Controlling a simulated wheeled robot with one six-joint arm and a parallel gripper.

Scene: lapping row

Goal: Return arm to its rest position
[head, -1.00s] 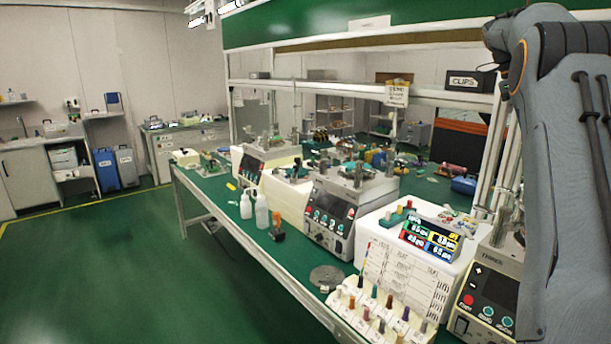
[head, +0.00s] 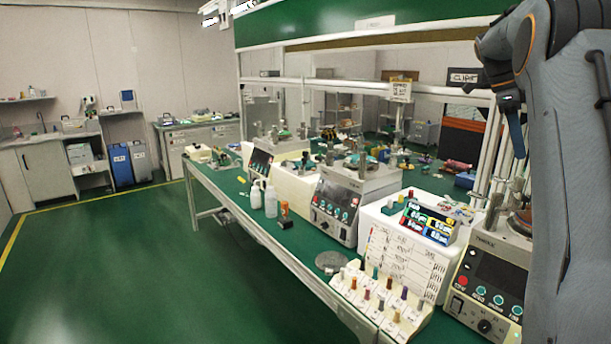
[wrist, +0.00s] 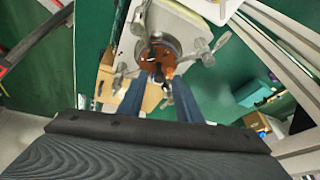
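My arm stands folded along the right side of the head view, close to the bench. My gripper (wrist: 161,82) shows in the wrist view as two blue fingers with a gap between them and nothing held. Beyond the fingertips is a lapping machine's round brown plate (wrist: 158,46) with metal arms around it. I cannot tell from this view how far the plate is from the fingers. In the head view a slim blue-grey part of my arm hangs in front of the bench's white uprights.
The green bench carries lapping machines (head: 338,207), white bottles (head: 270,201), a rack of coloured-top pegs (head: 380,303) and a white box with a coloured label panel (head: 427,224). A shelf with a CLIPS box (head: 466,77) crosses above. The green floor at left is clear.

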